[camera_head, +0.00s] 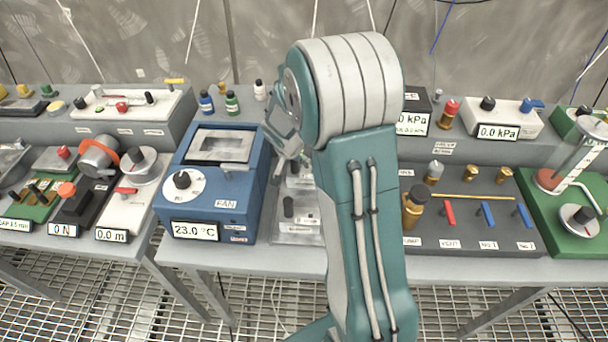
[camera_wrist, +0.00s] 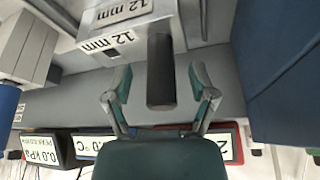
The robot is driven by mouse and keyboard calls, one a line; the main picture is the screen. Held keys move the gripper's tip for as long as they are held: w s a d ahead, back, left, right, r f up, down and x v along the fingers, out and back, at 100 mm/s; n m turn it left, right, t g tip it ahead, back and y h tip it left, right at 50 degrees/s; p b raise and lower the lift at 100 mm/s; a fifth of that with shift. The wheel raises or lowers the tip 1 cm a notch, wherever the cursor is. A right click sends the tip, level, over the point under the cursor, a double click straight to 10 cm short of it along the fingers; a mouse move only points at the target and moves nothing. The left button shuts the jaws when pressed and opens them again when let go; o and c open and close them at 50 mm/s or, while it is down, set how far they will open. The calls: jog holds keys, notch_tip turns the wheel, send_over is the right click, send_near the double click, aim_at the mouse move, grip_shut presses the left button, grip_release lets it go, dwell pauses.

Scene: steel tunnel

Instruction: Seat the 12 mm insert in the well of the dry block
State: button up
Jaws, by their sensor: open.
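In the wrist view a dark upright cylinder (camera_wrist: 160,75) stands beside a light metal block (camera_wrist: 125,28) marked "12 mm" on two faces; I cannot tell whether the cylinder is part of it. My gripper (camera_wrist: 162,84) is open, with one teal-tipped finger on each side of the cylinder and a gap at both sides. A black knob (camera_head: 288,206) on a small metal piece shows just left of the arm.
A blue box (camera_head: 212,205) with a fan label and a 23.0 °C display stands close left; its blue side fills the wrist view's right edge (camera_wrist: 285,65). A dark panel (camera_head: 470,235) with valves lies right of the arm. Small bottles (camera_head: 232,103) stand behind.

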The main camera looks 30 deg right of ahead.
jog(key=shift+w+d+f, duration=0.15)
jog(key=shift+w+f, duration=0.05)
jog(key=shift+f, duration=0.4)
jog(key=shift+a, duration=0.2)
jog(key=c, duration=0.3)
grip_shut()
jog(key=shift+d, duration=0.1)
